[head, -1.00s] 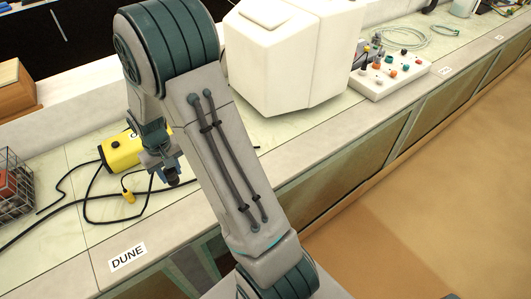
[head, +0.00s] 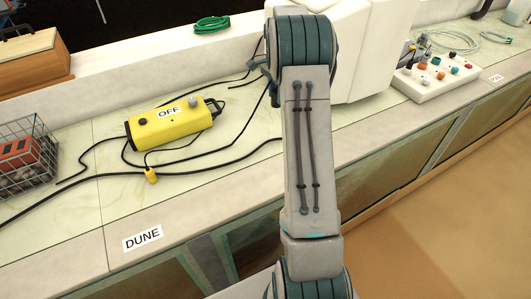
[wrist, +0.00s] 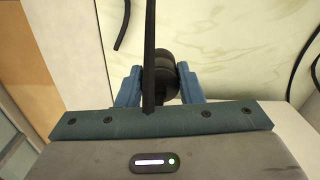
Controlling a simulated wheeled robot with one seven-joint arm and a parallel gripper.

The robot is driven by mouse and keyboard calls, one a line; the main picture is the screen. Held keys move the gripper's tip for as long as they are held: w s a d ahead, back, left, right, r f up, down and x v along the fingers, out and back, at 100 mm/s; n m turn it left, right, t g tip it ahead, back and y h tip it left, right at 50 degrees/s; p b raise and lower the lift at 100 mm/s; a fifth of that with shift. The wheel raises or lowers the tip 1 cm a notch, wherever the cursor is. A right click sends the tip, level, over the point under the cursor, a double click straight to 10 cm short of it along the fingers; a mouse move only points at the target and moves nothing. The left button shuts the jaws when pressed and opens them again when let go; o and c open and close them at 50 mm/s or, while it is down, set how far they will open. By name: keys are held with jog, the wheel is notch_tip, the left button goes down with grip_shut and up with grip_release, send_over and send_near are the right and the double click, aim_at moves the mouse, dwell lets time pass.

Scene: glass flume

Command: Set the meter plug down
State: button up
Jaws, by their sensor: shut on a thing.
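The meter plug (wrist: 167,75) is a dark, round, ribbed piece in the wrist view, with a black cable running up past it. My gripper (wrist: 159,84) is shut on it, with one blue finger on each side. Pale bench surface shows beyond the plug; I cannot tell how far above it the plug is. In the head view my own arm hides the gripper and plug.
A yellow box (head: 178,130) marked OFF lies on the bench with black cables and a small yellow connector (head: 151,176). A wire basket (head: 28,155) stands at left. A white socket board (head: 436,82) stands at right beyond the white housing (head: 372,60).

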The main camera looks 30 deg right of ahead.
jog(key=shift+d+r+m, duration=0.1)
jog(key=shift+d+m, duration=0.6)
jog(key=shift+d, duration=0.25)
jog(key=s+a+f, duration=0.2)
jog(key=a, duration=0.1)
jog(key=s+a+f, duration=0.2)
jog(key=a, duration=0.1)
jog(key=s+a+f, duration=0.2)
jog(key=a, duration=0.1)
jog(key=shift+s+a+f, duration=0.15)
jog(key=shift+s+f, duration=0.2)
jog(key=shift+f, duration=2.05)
jog(key=shift+f, duration=0.15)
jog(key=o, duration=1)
